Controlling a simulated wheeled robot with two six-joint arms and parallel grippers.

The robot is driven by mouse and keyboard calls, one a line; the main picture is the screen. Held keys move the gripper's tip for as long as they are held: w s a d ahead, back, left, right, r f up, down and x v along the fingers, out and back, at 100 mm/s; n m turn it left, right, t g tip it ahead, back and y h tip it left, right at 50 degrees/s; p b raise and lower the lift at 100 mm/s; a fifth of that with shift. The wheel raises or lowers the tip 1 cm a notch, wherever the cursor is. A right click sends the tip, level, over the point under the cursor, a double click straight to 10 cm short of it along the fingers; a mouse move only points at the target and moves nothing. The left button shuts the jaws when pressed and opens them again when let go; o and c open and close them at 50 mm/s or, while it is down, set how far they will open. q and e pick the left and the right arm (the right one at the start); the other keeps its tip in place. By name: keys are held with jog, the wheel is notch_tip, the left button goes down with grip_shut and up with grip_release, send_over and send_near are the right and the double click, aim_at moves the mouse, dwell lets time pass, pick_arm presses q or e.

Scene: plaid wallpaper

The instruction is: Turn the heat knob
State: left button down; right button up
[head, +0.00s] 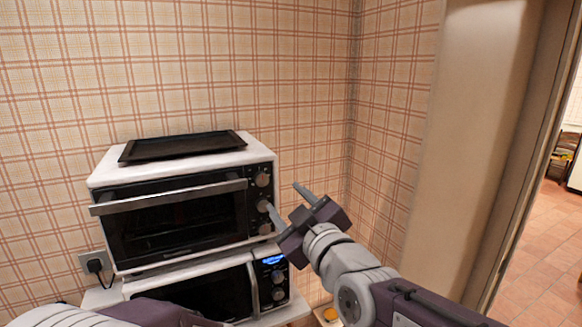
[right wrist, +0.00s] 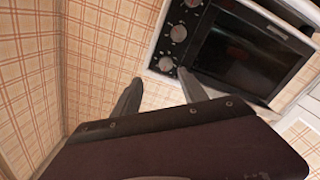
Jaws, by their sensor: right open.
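The white toaster oven (head: 185,262) stands at the left in the head view. Its black control strip carries a column of round grey knobs: a top knob (head: 262,179), a middle knob (head: 263,205) and a lower knob (head: 265,228). I cannot read which one is for heat. My right gripper (head: 283,197) is open and empty just right of the knobs, with one fingertip appearing close to the middle knob. In the right wrist view the knobs (right wrist: 178,33) lie ahead of the open right gripper (right wrist: 160,78), not between its fingers. My left gripper (head: 168,313) shows only partly, its fingers hidden.
A black tray (head: 185,146) lies on the oven. A microwave (head: 215,292) with a lit blue display sits under it. A plug (head: 95,265) is on the left wall. A plaid wall corner stands behind, and a doorway (head: 540,230) opens at the right.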

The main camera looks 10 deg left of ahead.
aim_at(263, 182)
jog(key=p+x, duration=0.1)
jog(key=x, duration=0.1)
jog(key=p+x, duration=0.1)
jog(key=x, duration=0.1)
jog(key=a+p+x, duration=0.1)
jog(key=x, duration=0.1)
jog(key=shift+s+r, duration=0.1)
jog(key=shift+r, duration=0.1)
jog(key=x, duration=0.2)
jog(key=p+x, duration=0.1)
jog(key=x, duration=0.1)
jog(key=shift+s+a+f, duration=0.1)
jog(key=shift+a+f, duration=0.05)
jog(key=shift+f, duration=0.25)
jog(key=shift+s, duration=0.15)
pick_arm(q)
jog(key=r, duration=0.4)
jog(key=shift+w+a, duration=0.2)
pick_arm(e)
jog(key=shift+s, duration=0.1)
grip_shut()
